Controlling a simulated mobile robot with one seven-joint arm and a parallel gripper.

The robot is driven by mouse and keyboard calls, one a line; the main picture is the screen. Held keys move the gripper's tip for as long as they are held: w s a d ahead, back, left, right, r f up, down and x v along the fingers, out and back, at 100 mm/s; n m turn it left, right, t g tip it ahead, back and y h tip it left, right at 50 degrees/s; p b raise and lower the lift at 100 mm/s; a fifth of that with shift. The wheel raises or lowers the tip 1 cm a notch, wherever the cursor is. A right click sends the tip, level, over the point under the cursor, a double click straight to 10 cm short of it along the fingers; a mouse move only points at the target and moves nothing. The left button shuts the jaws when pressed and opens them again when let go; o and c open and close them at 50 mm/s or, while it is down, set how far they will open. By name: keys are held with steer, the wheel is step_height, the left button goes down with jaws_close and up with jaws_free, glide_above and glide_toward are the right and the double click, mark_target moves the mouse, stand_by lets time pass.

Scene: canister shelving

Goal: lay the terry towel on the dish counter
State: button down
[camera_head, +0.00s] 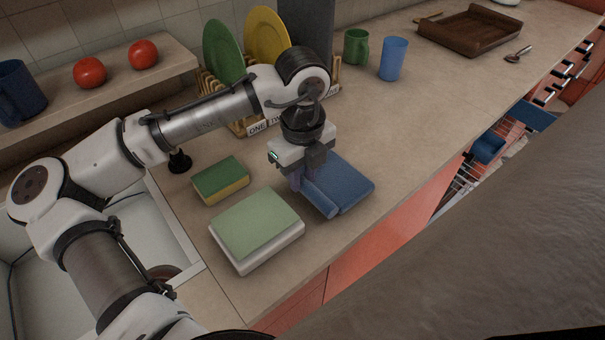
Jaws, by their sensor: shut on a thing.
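A folded blue cloth, which looks like the terry towel (346,184), is at the counter's front middle, right of the sponge. My gripper (302,184) points down and is shut on its left part. The near-left edge of the towel looks rounded like a fold. It is on or just above the dish counter (385,130); I cannot tell whether it touches. My gripper hides part of the towel's far-left side.
A green-topped white block (257,225) lies close left of the towel, with a green and yellow sponge (220,181) behind it. A rack with a green plate (223,52) and yellow plate (267,34) stands behind. A blue cup (393,59) and brown tray (470,31) are farther right. Counter right of the towel is clear.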

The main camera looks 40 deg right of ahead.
steer(key=shift+f, duration=0.45)
steer(key=shift+f, duration=0.1)
steer(key=c, duration=1.2)
jaws_free()
step_height(320, 180, up, 12)
steer(key=b, duration=0.1)
steer(key=shift+b, duration=0.3)
